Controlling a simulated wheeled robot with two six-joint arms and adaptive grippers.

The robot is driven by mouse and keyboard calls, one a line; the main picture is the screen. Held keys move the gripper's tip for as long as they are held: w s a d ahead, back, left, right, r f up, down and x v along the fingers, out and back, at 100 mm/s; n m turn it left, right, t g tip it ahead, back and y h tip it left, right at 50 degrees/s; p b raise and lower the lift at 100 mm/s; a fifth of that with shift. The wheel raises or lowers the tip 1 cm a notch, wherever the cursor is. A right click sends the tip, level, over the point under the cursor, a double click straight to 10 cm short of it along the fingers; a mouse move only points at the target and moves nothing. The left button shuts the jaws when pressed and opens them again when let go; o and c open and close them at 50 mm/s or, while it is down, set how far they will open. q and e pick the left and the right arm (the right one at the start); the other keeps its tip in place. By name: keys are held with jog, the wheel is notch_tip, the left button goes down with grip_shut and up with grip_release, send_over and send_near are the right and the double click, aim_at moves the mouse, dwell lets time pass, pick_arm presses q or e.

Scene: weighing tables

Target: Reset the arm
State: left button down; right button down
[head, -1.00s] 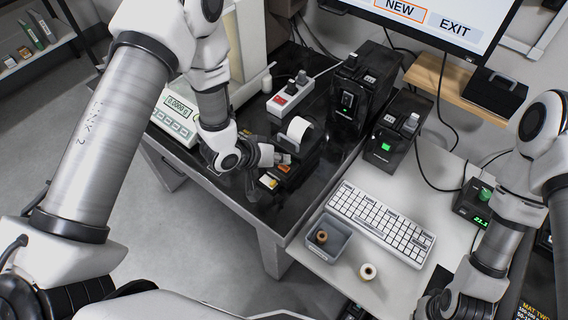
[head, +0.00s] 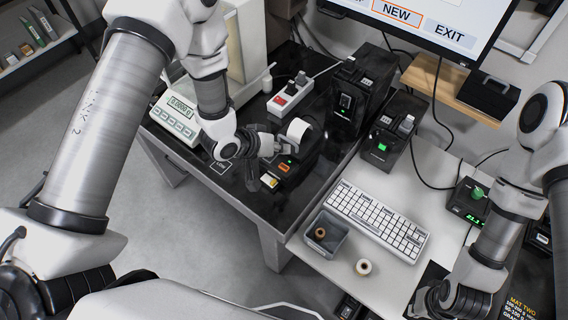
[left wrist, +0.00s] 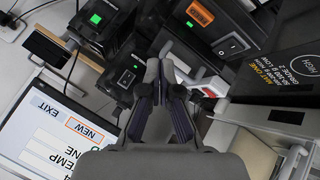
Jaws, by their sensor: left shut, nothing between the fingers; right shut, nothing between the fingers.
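My left arm (head: 105,125) comes in from the left and reaches over the black table top. My left gripper (head: 268,178) is beside the small black label printer (head: 297,160); whether it touches is unclear. In the left wrist view its fingers (left wrist: 158,75) are together with nothing between them. My right arm (head: 495,240) hangs at the right side. My right gripper (head: 430,303) is low at the front edge of the white table, dark and partly hidden, shut with no object visible in it.
A balance (head: 178,115) reads 0.0000 g at the left. A power strip (head: 289,95), black devices (head: 358,90) and a monitor (head: 425,20) stand behind. A keyboard (head: 378,220), a grey bin (head: 326,243) and a tan roll (head: 363,267) are on the white table.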

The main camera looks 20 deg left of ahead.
dwell(0.6)
